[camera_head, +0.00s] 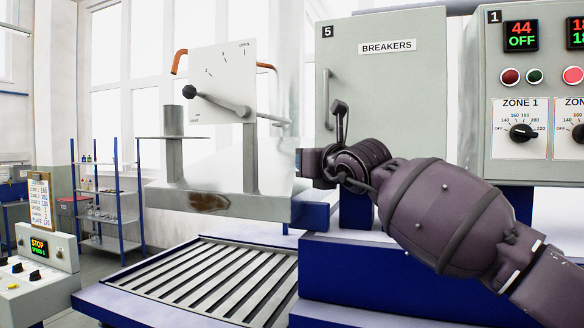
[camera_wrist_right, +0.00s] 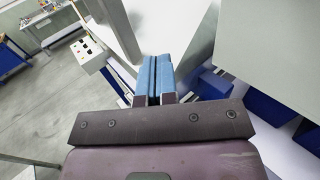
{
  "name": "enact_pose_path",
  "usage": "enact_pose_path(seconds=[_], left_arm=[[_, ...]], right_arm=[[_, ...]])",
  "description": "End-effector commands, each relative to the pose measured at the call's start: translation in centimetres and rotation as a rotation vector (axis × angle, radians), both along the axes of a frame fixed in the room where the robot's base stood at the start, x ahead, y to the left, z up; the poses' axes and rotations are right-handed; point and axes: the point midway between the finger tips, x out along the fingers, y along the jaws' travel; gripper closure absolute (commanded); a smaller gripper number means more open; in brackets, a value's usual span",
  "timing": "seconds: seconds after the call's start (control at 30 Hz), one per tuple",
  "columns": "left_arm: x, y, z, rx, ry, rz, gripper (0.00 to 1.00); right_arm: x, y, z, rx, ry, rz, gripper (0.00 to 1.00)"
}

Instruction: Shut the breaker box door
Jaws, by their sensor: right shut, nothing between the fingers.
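The grey breaker box door (camera_head: 390,85), labelled BREAKERS and numbered 5, fills the upper middle of the head view. A slim vertical handle (camera_head: 327,100) runs near its left edge. I cannot tell for sure whether the door stands fully flush or slightly ajar. My right arm reaches in from the right, and its wrist covers the door's lower left part; the fingers are hidden there. In the right wrist view my right gripper (camera_wrist_right: 154,78) has its blue fingers together, with nothing between them. A large plain grey surface (camera_wrist_right: 275,45) is to their right, apart from them. My left gripper is not in view.
A white dial plate (camera_head: 222,82) with a lever stands left of the door, above a slatted conveyor (camera_head: 210,275). A zone control panel (camera_head: 518,150) is close on the right. A STOP console (camera_head: 40,262) and blue shelving (camera_head: 110,200) are farther left.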

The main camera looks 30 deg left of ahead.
Motion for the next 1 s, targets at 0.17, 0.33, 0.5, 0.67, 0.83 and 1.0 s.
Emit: enact_pose_path(seconds=[0.17, 0.33, 0.5, 0.67, 0.83, 1.0], left_arm=[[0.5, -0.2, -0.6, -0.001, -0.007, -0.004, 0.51], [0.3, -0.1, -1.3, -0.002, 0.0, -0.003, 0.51], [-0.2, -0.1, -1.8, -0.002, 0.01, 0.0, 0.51], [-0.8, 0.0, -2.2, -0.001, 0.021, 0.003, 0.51], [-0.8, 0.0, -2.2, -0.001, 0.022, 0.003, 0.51], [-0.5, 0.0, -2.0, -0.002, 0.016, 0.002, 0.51]], right_arm=[[-2.3, -0.4, -0.2, 0.002, -0.001, 0.004, 1.0], [-4.3, -0.9, -0.1, 0.003, -0.001, 0.002, 1.0], [-5.9, -1.2, 0.0, 0.001, -0.002, 0.002, 1.0], [-6.6, -1.3, 0.1, 0.002, -0.001, 0.001, 1.0], [-6.7, -1.4, 0.1, 0.001, -0.003, 0.0, 1.0], [-7.3, -1.1, 0.7, 0.019, -0.049, 0.042, 1.0]])
